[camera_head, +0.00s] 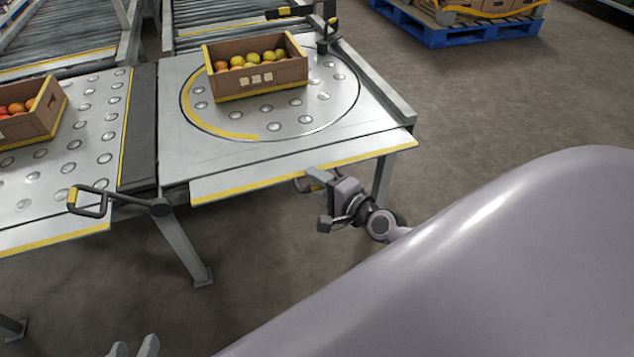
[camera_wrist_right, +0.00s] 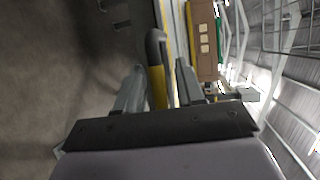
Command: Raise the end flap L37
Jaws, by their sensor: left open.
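The right table's front edge carries a grey flap (camera_head: 290,173) with a yellow strip; no label L37 is readable, and its exact angle is hard to tell. A dark handle loop (camera_head: 303,182) hangs at this edge. My right gripper (camera_head: 318,196) is at that loop, in front of the flap. In the right wrist view, the handle's yellow grip (camera_wrist_right: 157,86) lies between my two right fingers (camera_wrist_right: 158,88), which stand apart with a gap beside it. My left gripper (camera_head: 134,347) shows only its fingertips at the bottom edge, open and empty, far from the flap.
A second handle (camera_head: 88,203) sticks out there. A table leg (camera_head: 185,255) stands below. The floor at right is clear up to a blue pallet (camera_head: 470,32).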

